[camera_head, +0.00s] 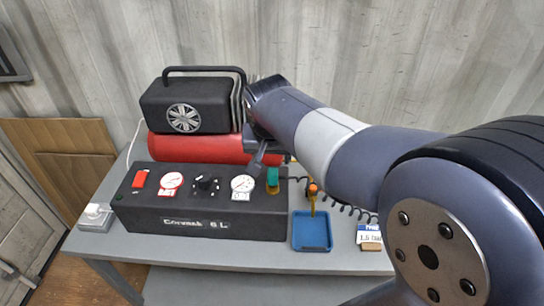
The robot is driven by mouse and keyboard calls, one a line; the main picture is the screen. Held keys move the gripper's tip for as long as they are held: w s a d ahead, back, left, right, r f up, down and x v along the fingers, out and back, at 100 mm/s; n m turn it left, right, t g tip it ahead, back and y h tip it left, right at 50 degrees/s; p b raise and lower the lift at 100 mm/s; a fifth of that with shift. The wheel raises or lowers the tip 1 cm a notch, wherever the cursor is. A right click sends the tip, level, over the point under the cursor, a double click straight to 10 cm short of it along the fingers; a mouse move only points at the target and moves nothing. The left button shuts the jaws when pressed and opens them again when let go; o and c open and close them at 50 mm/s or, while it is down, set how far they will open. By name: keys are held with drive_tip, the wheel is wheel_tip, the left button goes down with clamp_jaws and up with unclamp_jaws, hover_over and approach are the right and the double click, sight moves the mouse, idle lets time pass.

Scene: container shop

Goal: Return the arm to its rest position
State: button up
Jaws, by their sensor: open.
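My arm reaches in from the right side of the head view, over the table, toward the compressor. My gripper (259,160) points down at the arm's far end, just above the back right part of the black control box (215,223). Its dark fingers are small here and overlap the dark background. It is open, and I see nothing held in it. A green piece (273,176) on a yellowish base stands just to the right of and below the fingers, on the box's top. Whether the fingers touch anything is hard to tell.
A red-tanked compressor (188,149) with a black motor stands behind the box. A blue tray (311,246), an orange-topped fitting (313,190) and a coiled black hose (352,211) are on the grey table (260,253). A small price sign (369,233) stands right. The wall is close behind.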

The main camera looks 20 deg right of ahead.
sight(273, 172)
drive_tip(key=p+x, duration=0.1)
drive_tip(key=x, duration=0.9)
drive_tip(key=shift+w+f, duration=0.15)
drive_tip(key=shift+f, duration=0.2)
